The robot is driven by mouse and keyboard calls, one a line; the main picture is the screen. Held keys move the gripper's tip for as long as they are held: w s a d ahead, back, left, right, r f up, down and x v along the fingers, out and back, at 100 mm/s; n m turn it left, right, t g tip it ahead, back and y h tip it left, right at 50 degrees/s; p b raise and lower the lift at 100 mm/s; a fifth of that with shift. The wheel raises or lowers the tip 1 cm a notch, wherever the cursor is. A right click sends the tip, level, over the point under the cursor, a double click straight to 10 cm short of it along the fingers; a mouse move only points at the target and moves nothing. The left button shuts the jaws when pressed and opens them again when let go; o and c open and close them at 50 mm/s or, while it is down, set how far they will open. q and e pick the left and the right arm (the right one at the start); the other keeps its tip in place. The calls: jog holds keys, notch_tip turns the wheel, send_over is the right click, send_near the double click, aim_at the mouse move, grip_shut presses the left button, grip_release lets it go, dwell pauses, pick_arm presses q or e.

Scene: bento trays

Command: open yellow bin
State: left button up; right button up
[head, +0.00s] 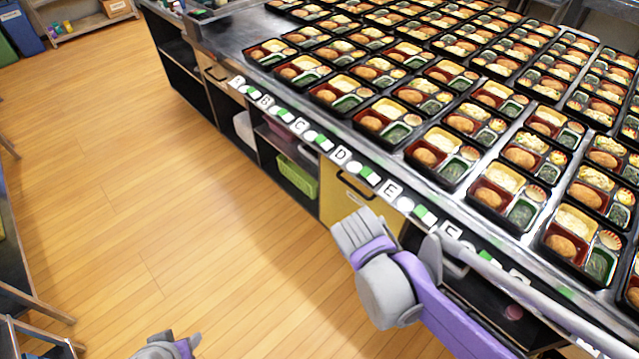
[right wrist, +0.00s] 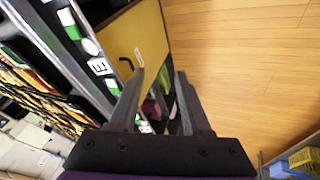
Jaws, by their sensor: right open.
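The yellow bin (head: 343,207) shows as a flat yellow front with a dark handle (head: 356,184), set under the counter below the D and E labels. Its front looks flush with the counter, so it appears closed. In the right wrist view the yellow front (right wrist: 140,38) is beyond my fingers, with its dark handle (right wrist: 126,70) left of the left finger. My right gripper (right wrist: 160,76) is open, with nothing seen between its fingers, and apart from the handle. My right arm hides the bin's lower right part in the head view. A grey and purple part of my left arm (head: 166,347) shows at the bottom edge; its fingers cannot be made out.
Many filled bento trays (head: 450,170) cover the counter above. A green basket (head: 298,178) sits on an open shelf left of the bin. The wooden floor (head: 150,200) in front is clear.

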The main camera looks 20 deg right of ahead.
jog(key=w+d+f+h+b, duration=0.1)
jog(key=w+f+b, duration=0.1)
jog(key=w+f, duration=0.15)
jog(key=n+t+h+b, duration=0.2)
jog(key=n+h+b, duration=0.1)
jog(key=h+b, duration=0.8)
send_near(357, 189)
pick_arm(q)
notch_tip(357, 189, down, 18)
jog(key=b, duration=0.2)
jog(key=shift+s+g, duration=0.3)
pick_arm(e)
jog(key=shift+y, duration=0.4)
jog(key=x, duration=1)
grip_shut()
